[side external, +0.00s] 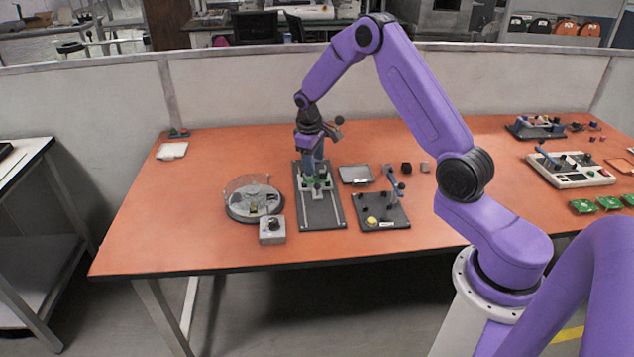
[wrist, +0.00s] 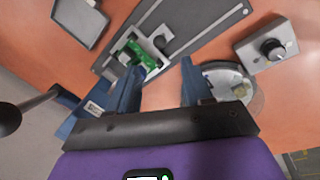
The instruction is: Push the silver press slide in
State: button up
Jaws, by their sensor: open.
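The press fixture is a long dark plate (side external: 322,214) with light rails, lying on the orange table; it also crosses the wrist view (wrist: 208,22) diagonally. A silver-grey slide (side external: 316,187) sits on it under my gripper, and in the wrist view the slide (wrist: 152,62) has a green board (wrist: 139,48) at it. My gripper (side external: 313,165) points down over the plate. In the wrist view its blue fingers (wrist: 159,68) are spread apart with nothing held between them. The fingers partly hide the slide, and I cannot tell whether they touch it.
A round clear-walled unit (side external: 251,207) and a grey knob box (side external: 272,231) stand left of the plate. A grey tray (side external: 356,174) and a dark lever board (side external: 382,212) lie to its right. The table's left front area is clear.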

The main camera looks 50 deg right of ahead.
aim_at(317, 184)
jog(key=f, duration=0.3)
jog(key=d+f, duration=0.1)
jog(key=f, duration=0.2)
jog(key=d+f, duration=0.1)
jog(key=f, duration=0.2)
jog(key=shift+w+f, duration=0.2)
jog(key=shift+f, duration=0.05)
grip_shut()
